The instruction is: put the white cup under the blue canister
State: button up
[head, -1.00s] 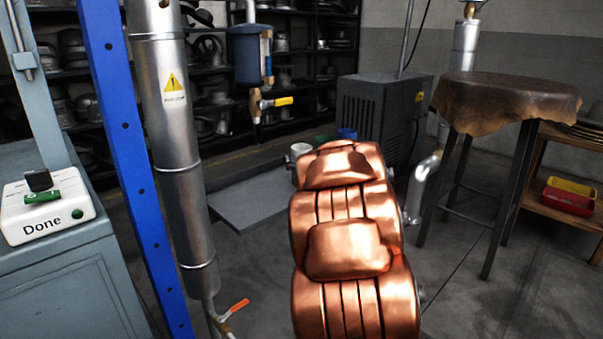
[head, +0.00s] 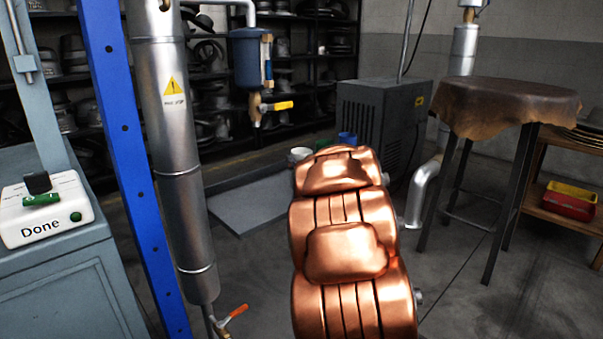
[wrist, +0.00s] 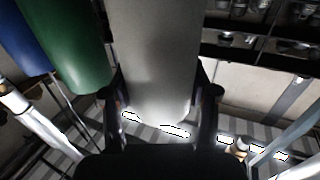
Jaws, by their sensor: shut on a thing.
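The white cup (head: 299,154) shows in the head view just past the far end of my copper arm, mostly hidden by it. In the wrist view the white cup (wrist: 158,55) fills the middle, between the two fingers of my gripper (wrist: 160,108), which is shut on it. The blue canister (head: 246,58) hangs behind and to the left of the cup in the head view. A tap with a yellow handle (head: 283,105) is below it. My gripper is hidden behind my arm in the head view.
A green cup (wrist: 68,45) and a blue cup (wrist: 22,40) stand beside the held cup. A low grey platform (head: 250,205) lies below the canister. A silver column (head: 180,150) and blue post (head: 130,150) stand left. A leather-topped stool (head: 505,100) stands right.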

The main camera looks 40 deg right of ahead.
jog(key=shift+c, duration=1.3)
jog(key=shift+r+p, duration=0.7)
jog(key=shift+r, duration=0.3)
jog(key=r+p+v, duration=0.3)
jog(key=p+v, duration=0.1)
jog(key=v, duration=1.2)
jog(key=shift+d, duration=0.25)
jog(key=shift+s+a, duration=0.1)
jog(key=shift+s, duration=0.05)
